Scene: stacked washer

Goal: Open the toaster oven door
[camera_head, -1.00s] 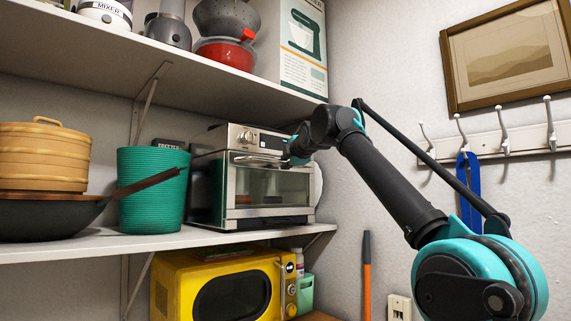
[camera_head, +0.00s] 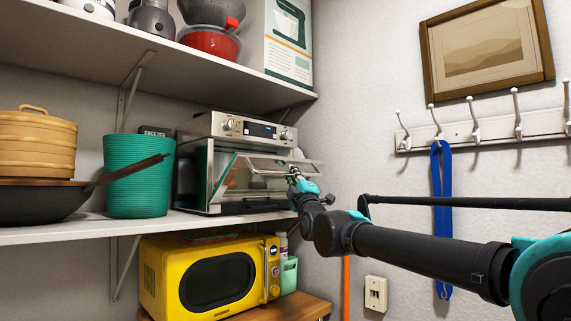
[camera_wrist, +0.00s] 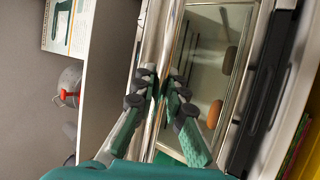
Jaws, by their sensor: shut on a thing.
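The silver toaster oven (camera_head: 226,126) stands on the middle shelf, with knobs and a display along its top front. Its glass door (camera_head: 240,180) is partly open, its top edge tilted outward and its lower edge at the oven's base. My gripper (camera_head: 295,177) is at the right part of the door's top. In the wrist view, my gripper (camera_wrist: 163,80) is shut on the long metal door handle (camera_wrist: 171,35), one finger on each side. The glass door (camera_wrist: 212,45) is beside it, with brown rounded shapes visible at the glass.
A green ribbed bin (camera_head: 135,185) and a dark pan (camera_head: 40,212) are left of the oven on the shelf (camera_head: 60,235). A yellow microwave (camera_head: 205,275) is below. Wall hooks with a blue strap (camera_head: 441,200) are at right. Space before the door holds only my arm.

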